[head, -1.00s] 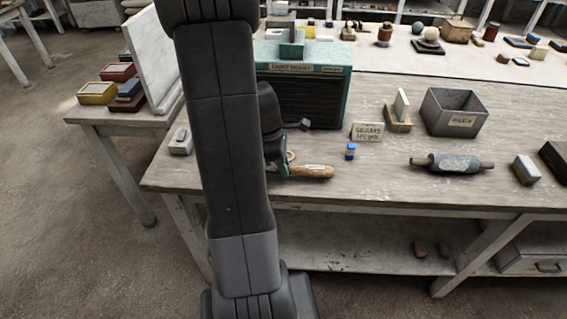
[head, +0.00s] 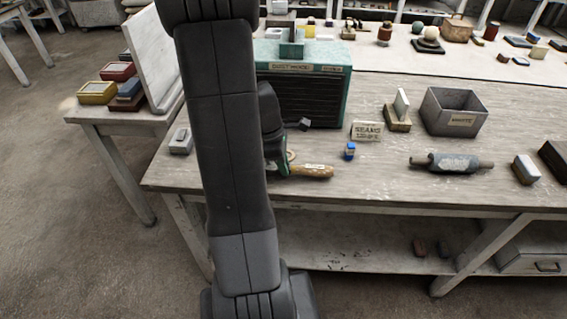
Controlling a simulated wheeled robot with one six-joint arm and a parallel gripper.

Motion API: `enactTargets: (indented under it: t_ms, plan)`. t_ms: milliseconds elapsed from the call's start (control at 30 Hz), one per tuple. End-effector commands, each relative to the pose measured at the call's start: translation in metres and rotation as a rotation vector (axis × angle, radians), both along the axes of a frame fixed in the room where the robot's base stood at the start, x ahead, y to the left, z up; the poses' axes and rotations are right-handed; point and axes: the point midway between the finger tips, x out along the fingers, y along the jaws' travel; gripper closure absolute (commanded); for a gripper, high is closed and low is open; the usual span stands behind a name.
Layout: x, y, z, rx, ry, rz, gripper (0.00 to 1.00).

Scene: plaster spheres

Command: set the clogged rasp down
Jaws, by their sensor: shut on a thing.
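The rasp shows as a wooden handle (head: 312,170) pointing right, low over the front part of the workbench, left of centre. The rest of the rasp is hidden behind my arm. My gripper (head: 283,167) is shut on it near the handle's left end, and is largely covered by my arm. I cannot tell whether the rasp touches the bench top.
The teal dust box (head: 312,95) stands just behind my gripper. A small blue-capped bottle (head: 349,152) and a lettered card (head: 367,131) are close right of the handle. A grey bin (head: 455,111) and a roller (head: 451,163) stand further right. Bench between bottle and roller is clear.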

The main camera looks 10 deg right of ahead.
Motion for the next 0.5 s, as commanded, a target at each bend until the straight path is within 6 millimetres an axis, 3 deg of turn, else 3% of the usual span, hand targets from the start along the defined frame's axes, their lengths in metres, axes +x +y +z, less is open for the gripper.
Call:
enactTargets:
  t_ms: [500]
  plan:
    - [0.0001,-0.0001,-0.009,0.0,0.0,0.0,1.0]
